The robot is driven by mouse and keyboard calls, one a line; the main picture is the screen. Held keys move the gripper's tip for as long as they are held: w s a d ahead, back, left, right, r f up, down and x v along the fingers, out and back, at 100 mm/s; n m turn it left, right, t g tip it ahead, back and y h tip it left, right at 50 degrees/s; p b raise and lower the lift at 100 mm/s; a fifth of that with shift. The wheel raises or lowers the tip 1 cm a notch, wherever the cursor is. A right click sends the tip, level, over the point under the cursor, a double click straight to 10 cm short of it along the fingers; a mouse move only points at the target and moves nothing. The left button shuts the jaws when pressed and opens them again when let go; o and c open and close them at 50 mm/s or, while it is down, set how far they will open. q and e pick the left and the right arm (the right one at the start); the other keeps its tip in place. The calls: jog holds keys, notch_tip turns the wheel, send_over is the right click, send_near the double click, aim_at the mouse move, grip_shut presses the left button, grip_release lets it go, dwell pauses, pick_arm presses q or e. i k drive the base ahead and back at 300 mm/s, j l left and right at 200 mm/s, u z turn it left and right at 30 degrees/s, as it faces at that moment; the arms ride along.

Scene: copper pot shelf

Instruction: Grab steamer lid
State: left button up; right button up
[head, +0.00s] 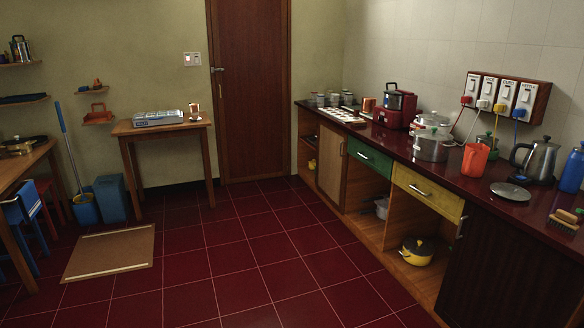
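A flat round grey metal lid (511,191) lies on the dark red counter (455,188) at the right, near its front edge. A silver steamer pot (432,147) stands on the counter farther back, with another silver pot (431,121) behind it. I cannot tell for sure which lid belongs to the steamer. Neither of my grippers is in view.
An orange jug (475,160) and a steel kettle (540,160) stand close to the lid. A wooden brush (565,221) lies to its right. A yellow pot (417,251) sits in an open lower shelf. The red tiled floor (250,255) before the counter is clear.

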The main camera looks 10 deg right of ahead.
aim_at(433, 134)
jog(key=i+l+z, duration=0.15)
jog(key=i+z, duration=0.35)
jog(key=i, duration=0.3)
jog(key=i+j+z, duration=0.2)
jog(key=i+z, duration=0.3)
jog(key=i, duration=0.3)
jog(key=i+z, duration=0.25)
jog(key=i, duration=0.3)
jog(key=i+j+z, duration=0.25)
jog(key=i, duration=0.3)
jog(key=i+j+z, duration=0.25)
jog(key=i, duration=0.3)
jog(key=i+j+z, duration=0.2)
jog(key=i, duration=0.3)
